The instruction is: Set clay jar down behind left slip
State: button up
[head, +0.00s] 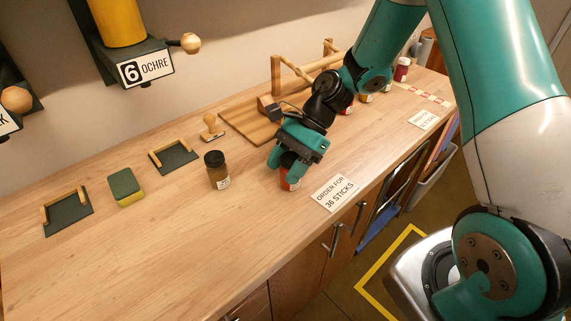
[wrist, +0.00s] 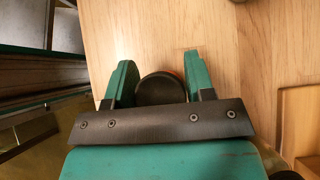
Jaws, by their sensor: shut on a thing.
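The clay jar (head: 291,184), reddish with a dark lid and a pale label, is between the fingers of my gripper (head: 287,168). In the wrist view its round dark lid (wrist: 160,89) sits between the two green fingers of my gripper (wrist: 158,80), with a thin orange-red edge beyond. My gripper is shut on it and partly hides it. The jar looks upright, at or just above the table top; I cannot tell if it touches. The left slip (head: 335,192), reading "ORDER FOR 36 STICKS", lies near the table's front edge, just right of the jar.
A brown jar with a black lid (head: 217,170) stands left of my gripper. A stamp (head: 211,128), a wooden board (head: 245,125), green trays (head: 174,157) and a sponge (head: 126,187) lie farther back and left. Another slip (head: 424,119) lies right. The front-left table (head: 150,260) is clear.

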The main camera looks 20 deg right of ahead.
jog(key=o, duration=1)
jog(key=shift+c, duration=0.2)
